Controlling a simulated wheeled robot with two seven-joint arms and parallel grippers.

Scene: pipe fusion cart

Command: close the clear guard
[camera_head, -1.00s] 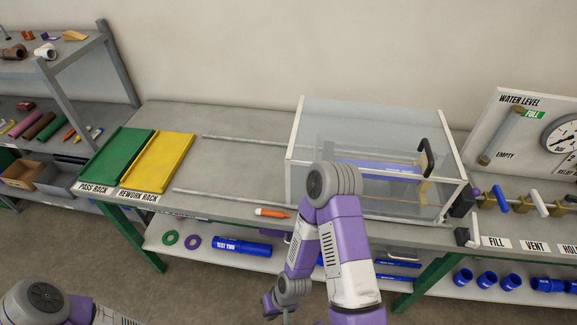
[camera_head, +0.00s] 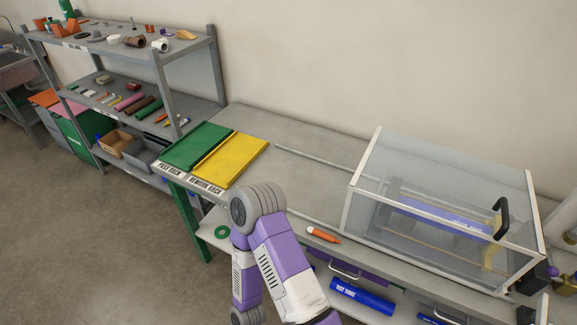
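The clear guard (camera_head: 440,160) is a see-through box with a white frame on the right of the bench. A black handle (camera_head: 502,217) is at its right end. A blue bar (camera_head: 445,217) and a tan part (camera_head: 492,257) show through its panels. Rails run out of it to the left. I cannot tell whether the guard is fully shut. One purple and white arm of mine stands in front of the bench, left of the guard and apart from it. Neither gripper shows in the picture.
The grey bench holds a green pass rack (camera_head: 198,146) and a yellow rework rack (camera_head: 229,158) at its left. An orange marker (camera_head: 323,235) lies in front of the guard. A blue pipe (camera_head: 362,297) is on the lower shelf. Shelving (camera_head: 190,62) stands at the back left.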

